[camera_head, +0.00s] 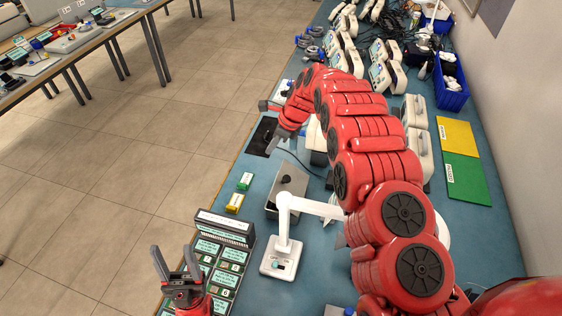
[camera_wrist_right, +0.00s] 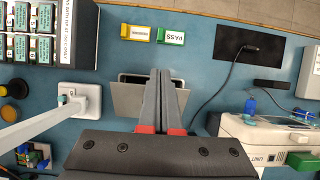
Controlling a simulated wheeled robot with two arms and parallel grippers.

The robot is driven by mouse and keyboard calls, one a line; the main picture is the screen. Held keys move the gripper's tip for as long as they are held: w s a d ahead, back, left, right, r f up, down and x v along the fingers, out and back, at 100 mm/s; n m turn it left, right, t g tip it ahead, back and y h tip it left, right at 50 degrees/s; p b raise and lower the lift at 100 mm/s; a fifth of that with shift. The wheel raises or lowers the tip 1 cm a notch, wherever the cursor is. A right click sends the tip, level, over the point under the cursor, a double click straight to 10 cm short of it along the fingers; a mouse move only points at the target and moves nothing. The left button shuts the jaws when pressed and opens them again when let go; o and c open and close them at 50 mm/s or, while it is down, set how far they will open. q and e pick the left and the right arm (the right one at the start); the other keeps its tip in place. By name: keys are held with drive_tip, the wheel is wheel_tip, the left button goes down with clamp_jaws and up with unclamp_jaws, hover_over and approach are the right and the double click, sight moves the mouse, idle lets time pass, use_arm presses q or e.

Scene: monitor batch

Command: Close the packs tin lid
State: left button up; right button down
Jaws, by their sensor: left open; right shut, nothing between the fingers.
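The packs tin is a grey metal box (camera_head: 272,209) on the blue table, in the middle of the head view. Its grey lid (camera_head: 291,181) shows a small dark knob and looks tilted up. In the right wrist view the lid (camera_wrist_right: 127,101) stands in front of a dark opening of the tin (camera_wrist_right: 176,82). My right gripper (camera_wrist_right: 160,74) is shut and empty, its fingertips over the tin in that view; whether they touch it I cannot tell. In the head view it (camera_head: 273,149) is beyond the tin. My left gripper (camera_head: 176,262) is open and empty at the lower left.
A white stand with an arm (camera_head: 281,259) is close to the tin. Green (camera_head: 245,181) and yellow (camera_head: 235,202) blocks lie to its left. A labelled rack (camera_head: 226,228) stands nearer, and a black mat (camera_head: 261,137) lies beyond. White devices crowd the right side.

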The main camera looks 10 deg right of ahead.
drive_tip(key=d+f+n+p, duration=0.1)
drive_tip(key=d+f+p, duration=0.15)
drive_tip(key=d, duration=0.55)
drive_tip(key=m+y+p, duration=0.1)
approach(288, 178)
drive_tip(key=p+x, duration=0.3)
drive_tip(key=x, duration=0.1)
drive_tip(key=shift+s+a+f+p, duration=0.1)
drive_tip(key=shift+a+f+p, duration=0.1)
drive_tip(key=shift+p, duration=0.2)
drive_tip(key=shift+x, duration=1.2)
drive_tip(key=shift+t, duration=0.3)
